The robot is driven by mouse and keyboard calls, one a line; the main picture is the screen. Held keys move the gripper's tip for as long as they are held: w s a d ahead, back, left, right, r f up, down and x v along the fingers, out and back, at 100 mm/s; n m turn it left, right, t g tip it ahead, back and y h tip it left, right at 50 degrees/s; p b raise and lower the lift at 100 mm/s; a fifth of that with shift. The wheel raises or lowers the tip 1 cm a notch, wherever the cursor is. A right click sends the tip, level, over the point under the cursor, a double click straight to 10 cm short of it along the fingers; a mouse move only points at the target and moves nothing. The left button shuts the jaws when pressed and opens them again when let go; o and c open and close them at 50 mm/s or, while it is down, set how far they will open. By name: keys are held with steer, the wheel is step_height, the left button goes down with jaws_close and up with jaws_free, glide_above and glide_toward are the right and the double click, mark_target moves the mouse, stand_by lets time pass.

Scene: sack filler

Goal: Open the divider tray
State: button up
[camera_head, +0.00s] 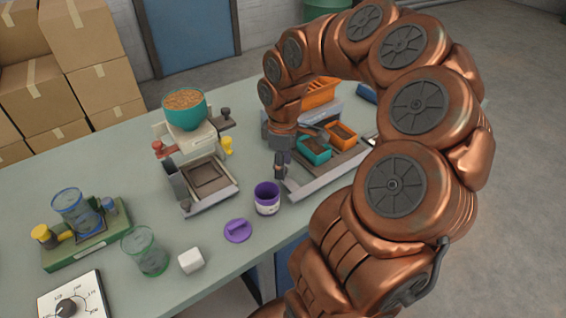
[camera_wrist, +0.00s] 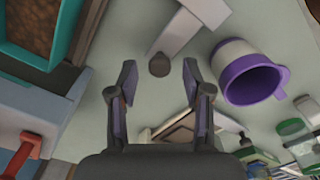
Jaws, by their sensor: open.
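A grey, low-walled tray unit (camera_head: 322,173) stands at the right of the table, holding a teal bin (camera_head: 314,150) and an orange bin (camera_head: 341,135) with brown contents; I take it for the divider tray. The teal bin also shows at upper left in the wrist view (camera_wrist: 55,45). My gripper (camera_head: 279,171) points down by the tray unit's left end. In the wrist view my gripper (camera_wrist: 160,78) is open and empty. A dark round knob (camera_wrist: 159,66) at the end of a pale grey bar (camera_wrist: 190,24) lies between its fingertips in the picture; contact cannot be told.
A purple and white cup (camera_head: 267,198) stands close to my gripper, with a purple lid (camera_head: 238,231) in front. A machine with a teal hopper (camera_head: 185,108) stands left. Green glass (camera_head: 144,252) and white block (camera_head: 191,261) are nearer the front. Bare tabletop lies between.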

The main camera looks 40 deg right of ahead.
steer(key=shift+r, duration=0.1)
step_height(320, 180, up, 12)
stand_by(0.6)
stand_by(0.4)
steer(key=s+a+f+m+g+p, duration=0.1)
steer(key=s+a, duration=0.5)
steer(key=a, duration=0.2)
steer(key=s+a+f+m+p, duration=0.1)
steer(key=s+a+m, duration=0.1)
steer(key=s+a, duration=0.5)
steer(key=s+a+f+m+p, duration=0.1)
steer(key=s+a+f+m, duration=0.2)
steer(key=s+a, duration=0.2)
steer(key=shift+s+f+m+g, duration=0.3)
steer(key=shift+s+g, duration=0.1)
steer(key=shift+s, duration=0.4)
steer(key=shift+d, duration=0.1)
